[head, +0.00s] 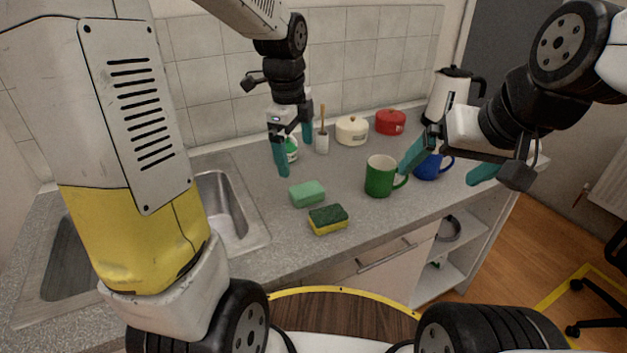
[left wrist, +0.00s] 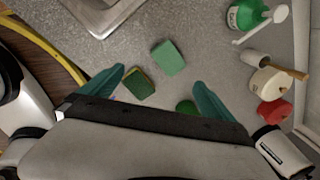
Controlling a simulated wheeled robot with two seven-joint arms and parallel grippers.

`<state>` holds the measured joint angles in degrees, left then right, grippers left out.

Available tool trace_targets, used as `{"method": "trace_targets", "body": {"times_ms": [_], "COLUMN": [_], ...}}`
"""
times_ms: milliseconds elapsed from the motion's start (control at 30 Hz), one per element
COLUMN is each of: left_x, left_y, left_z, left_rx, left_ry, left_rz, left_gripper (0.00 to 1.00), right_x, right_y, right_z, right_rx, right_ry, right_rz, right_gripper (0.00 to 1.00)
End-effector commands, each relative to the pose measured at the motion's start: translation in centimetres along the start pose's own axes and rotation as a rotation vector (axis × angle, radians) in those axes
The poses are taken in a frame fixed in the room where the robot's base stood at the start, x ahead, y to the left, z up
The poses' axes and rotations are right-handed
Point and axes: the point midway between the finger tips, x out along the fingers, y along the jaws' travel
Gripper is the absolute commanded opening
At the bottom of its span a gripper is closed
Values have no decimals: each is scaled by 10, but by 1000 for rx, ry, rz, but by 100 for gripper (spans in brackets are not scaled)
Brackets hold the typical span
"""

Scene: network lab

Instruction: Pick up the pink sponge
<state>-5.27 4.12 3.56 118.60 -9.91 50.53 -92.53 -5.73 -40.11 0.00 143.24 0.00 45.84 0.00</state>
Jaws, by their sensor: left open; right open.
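No pink sponge shows in either view. A light green sponge (head: 307,193) lies on the grey counter right of the sink; it also shows in the left wrist view (left wrist: 168,58). A yellow sponge with a dark green top (head: 328,220) lies just in front of it, also in the left wrist view (left wrist: 139,84). My left gripper (head: 295,155) is open and empty, pointing down above the counter behind the sponges. Its fingers also show in the left wrist view (left wrist: 160,77). My right gripper (head: 445,168) is open around empty space near the mugs.
A green mug (head: 380,177) and a blue mug (head: 432,168) stand right of the sponges. A green bottle (left wrist: 248,14), a cream pot (head: 352,131), a red pot (head: 390,122) and a kettle (head: 451,95) stand behind. A sink (head: 232,212) is at the left.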

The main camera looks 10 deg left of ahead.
Motion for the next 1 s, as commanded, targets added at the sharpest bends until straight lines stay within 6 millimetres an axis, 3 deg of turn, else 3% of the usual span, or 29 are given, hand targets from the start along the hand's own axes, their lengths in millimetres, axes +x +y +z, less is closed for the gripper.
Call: {"method": "trace_targets", "body": {"times_ms": [100,333,1000], "left_x": [38,77,154], "left_y": [-21,-39,-27], "left_z": [0,0,0], "left_rx": [311,652,690], "left_ry": [11,41,46], "left_rz": [78,143,149], "left_gripper": [100,100,100], "right_x": [0,0,0], "right_y": [0,0,0], "right_z": [0,0,0], "right_rx": [0,0,0], "right_ry": [0,0,0], "right_rz": [0,0,0], "right_gripper": [97,97,97]}}
